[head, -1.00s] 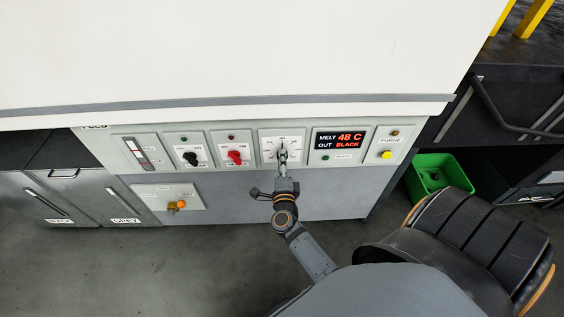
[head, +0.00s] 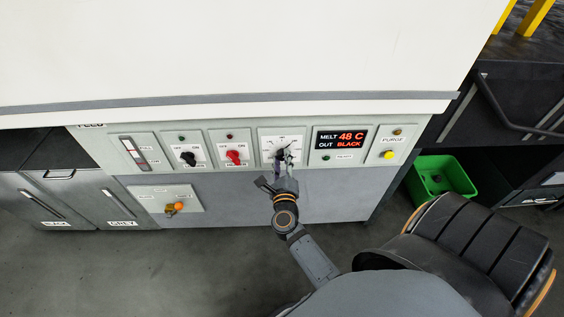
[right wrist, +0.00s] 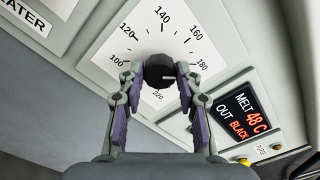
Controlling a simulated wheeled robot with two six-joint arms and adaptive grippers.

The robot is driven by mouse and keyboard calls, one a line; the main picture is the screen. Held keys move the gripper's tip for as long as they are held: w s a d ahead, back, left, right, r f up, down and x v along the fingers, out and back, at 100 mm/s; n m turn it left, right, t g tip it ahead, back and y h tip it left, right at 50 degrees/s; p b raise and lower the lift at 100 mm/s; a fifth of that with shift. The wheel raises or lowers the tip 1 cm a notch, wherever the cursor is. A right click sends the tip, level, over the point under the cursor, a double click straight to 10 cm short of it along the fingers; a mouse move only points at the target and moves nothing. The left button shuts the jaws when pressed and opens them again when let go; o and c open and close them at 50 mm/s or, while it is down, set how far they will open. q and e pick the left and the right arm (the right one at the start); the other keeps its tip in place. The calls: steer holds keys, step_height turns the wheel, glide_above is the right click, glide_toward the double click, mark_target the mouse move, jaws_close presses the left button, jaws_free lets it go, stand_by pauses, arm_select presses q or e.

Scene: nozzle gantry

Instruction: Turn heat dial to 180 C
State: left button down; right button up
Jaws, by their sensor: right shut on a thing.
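The heat dial is a black round knob (right wrist: 159,71) on a white scale plate (right wrist: 118,32), with marks from 100 to 220 around it. My right gripper (right wrist: 158,80) is shut on the knob, one finger on each side. A pale mark on the knob face seems to point right, but I cannot read its setting surely. In the head view the right gripper (head: 284,160) covers part of the dial plate (head: 270,135). The display (head: 340,139) reads MELT 48 C and OUT BLACK. My left gripper is not in view.
Left of the dial are a red knob (head: 234,157) and a black knob (head: 189,159). Right of the display is a yellow purge button (head: 388,155). An orange knob (head: 175,207) is on a lower plate. A green bin (head: 443,178) stands at right.

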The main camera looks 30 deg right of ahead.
stand_by(0.5)
steer(key=shift+f, duration=0.1)
steer(key=o, duration=1.2)
steer(key=shift+c, duration=0.2)
steer(key=shift+r, duration=5.1)
